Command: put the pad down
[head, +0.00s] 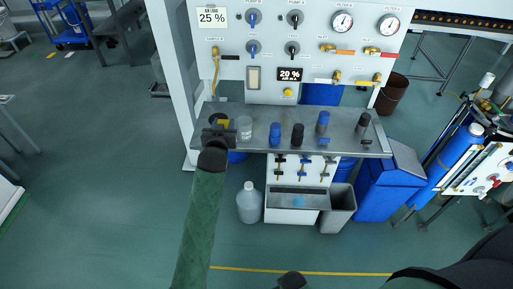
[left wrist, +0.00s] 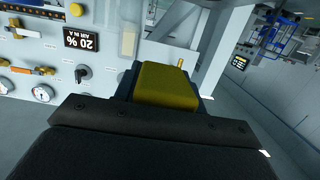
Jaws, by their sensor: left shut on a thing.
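The yellow pad (head: 223,122) is at the left end of the grey shelf, partly hidden by my left gripper (head: 217,133). The gripper is shut on it. In the left wrist view the pad (left wrist: 168,84) is a yellow block on a dark backing, just beyond the dark gripper body (left wrist: 155,115). I cannot tell whether the pad touches the shelf (head: 345,142). A dark part that may be my right gripper (head: 291,281) shows at the bottom edge of the head view; its fingers cannot be made out.
Right of the pad on the shelf stand a clear jar (head: 244,128), a blue-capped item (head: 275,134) and several dark or blue pieces. The white panel (head: 300,62) with knobs and gauges rises behind. A jug (head: 249,205) and grey bin (head: 338,208) stand below.

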